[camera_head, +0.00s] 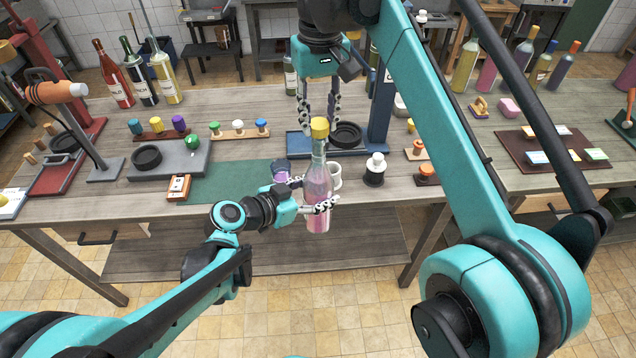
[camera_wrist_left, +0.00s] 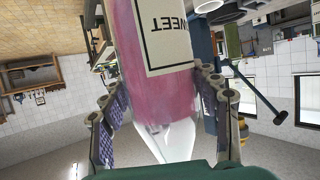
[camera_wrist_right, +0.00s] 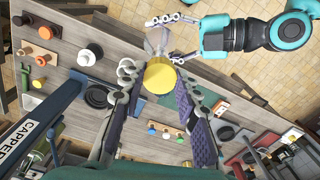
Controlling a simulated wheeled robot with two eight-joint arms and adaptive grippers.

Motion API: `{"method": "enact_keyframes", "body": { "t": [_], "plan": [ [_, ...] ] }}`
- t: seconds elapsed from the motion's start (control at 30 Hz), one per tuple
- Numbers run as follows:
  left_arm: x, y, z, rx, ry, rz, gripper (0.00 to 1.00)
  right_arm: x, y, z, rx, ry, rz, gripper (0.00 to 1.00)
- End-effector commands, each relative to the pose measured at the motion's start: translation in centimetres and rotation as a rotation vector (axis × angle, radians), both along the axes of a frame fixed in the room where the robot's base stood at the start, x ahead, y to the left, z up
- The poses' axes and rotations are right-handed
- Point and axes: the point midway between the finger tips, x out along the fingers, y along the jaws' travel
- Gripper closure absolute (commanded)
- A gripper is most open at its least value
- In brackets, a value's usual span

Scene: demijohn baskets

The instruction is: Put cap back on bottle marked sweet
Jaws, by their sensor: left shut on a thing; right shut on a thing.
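The bottle of pink liquid (camera_head: 317,185) is upright, held in front of the table's near edge. Its label reads SWEET, upside down in the left wrist view (camera_wrist_left: 168,40). My left gripper (camera_head: 311,194) is shut on the bottle's body, with one finger on each side in the left wrist view. A yellow cap (camera_head: 319,127) is at the top of the bottle's neck; it also shows in the right wrist view (camera_wrist_right: 159,74). My right gripper (camera_head: 318,120) comes from above and is shut on the cap. I cannot tell whether the cap is fully seated.
Behind the bottle stands a blue capping press (camera_head: 379,110) with a black ring at its base. A white mug (camera_head: 335,176) and a black-and-white spool-like piece (camera_head: 375,170) stand close to the bottle's right. Coloured stoppers on racks (camera_head: 240,133) are at the left.

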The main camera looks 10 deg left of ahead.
Motion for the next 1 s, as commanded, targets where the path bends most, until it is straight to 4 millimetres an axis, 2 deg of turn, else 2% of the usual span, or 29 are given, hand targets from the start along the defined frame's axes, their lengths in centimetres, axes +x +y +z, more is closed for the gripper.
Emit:
{"method": "enact_keyframes", "body": {
  "t": [0.4, 0.73, 1.0],
  "plan": [
    [0.1, 0.0, 0.1, -0.003, 0.0, 0.001, 0.99, 0.0, 0.0, 0.0, 0.0, 0.0, 0.0, 0.81],
    [0.1, 0.0, 0.1, -0.003, 0.0, 0.001, 0.99, 0.0, 0.0, -1.6, 0.0, 0.0, 0.0, 0.81],
    [0.1, 0.0, 0.1, -0.003, 0.0, 0.001, 0.99, 0.0, 0.0, -1.8, 0.0, 0.0, 0.0, 0.81]
  ]
}}
